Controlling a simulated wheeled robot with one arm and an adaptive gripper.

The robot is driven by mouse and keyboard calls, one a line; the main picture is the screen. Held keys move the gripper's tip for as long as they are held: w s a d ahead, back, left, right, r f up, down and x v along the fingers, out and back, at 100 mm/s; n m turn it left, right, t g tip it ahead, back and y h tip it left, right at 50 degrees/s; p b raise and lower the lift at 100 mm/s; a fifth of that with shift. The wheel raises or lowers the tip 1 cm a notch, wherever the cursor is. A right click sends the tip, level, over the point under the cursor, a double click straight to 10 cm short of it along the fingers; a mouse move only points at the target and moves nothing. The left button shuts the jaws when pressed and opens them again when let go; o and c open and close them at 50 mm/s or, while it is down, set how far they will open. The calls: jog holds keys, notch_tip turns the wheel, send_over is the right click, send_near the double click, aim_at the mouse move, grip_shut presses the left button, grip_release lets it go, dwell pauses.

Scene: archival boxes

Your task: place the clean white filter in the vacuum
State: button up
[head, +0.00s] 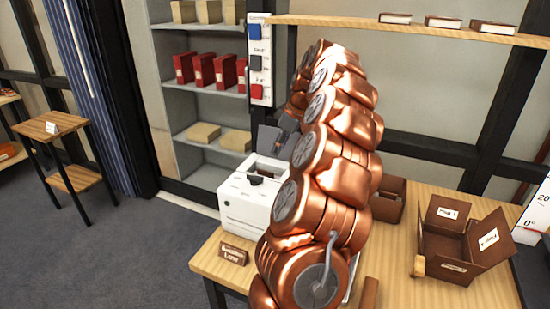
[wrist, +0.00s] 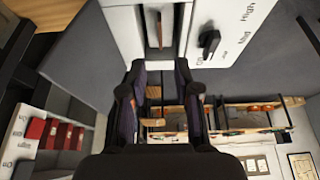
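A white machine (head: 250,205) with an opening in its top stands at the table's left end; it may be the vacuum. In the wrist view a white housing (wrist: 120,18) has a narrow slot with a brown strip in it and a black knob (wrist: 209,41) beside printed settings. My gripper (wrist: 160,68) has its two dark fingers apart, with no object clearly between them, just below the slot in the picture. In the head view my copper arm hides much of the table, and I cannot make out the gripper clearly. I cannot identify a clean white filter.
A small sign (head: 234,254) is at the front left. Grey shelves (head: 205,125) with boxes stand behind. A side table (head: 65,130) is at left, with open floor between.

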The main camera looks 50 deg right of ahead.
jog(key=shift+v, duration=0.75)
jog(key=a+g+y, duration=0.1)
jog(key=a+g, duration=0.1)
jog(key=a, duration=2.8)
jog(key=s+a+f+g, duration=0.2)
jog(key=s+a+f, duration=0.2)
jog(key=s+a, duration=0.65)
jog(key=s+a+f+m+g+h, duration=0.1)
jog(key=s+f, duration=0.2)
jog(key=s, duration=0.4)
jog(key=s+a+f+m+g+h, duration=0.1)
jog(key=s+f+m, duration=0.1)
jog(key=s, duration=0.6)
jog(key=shift+f, duration=0.9)
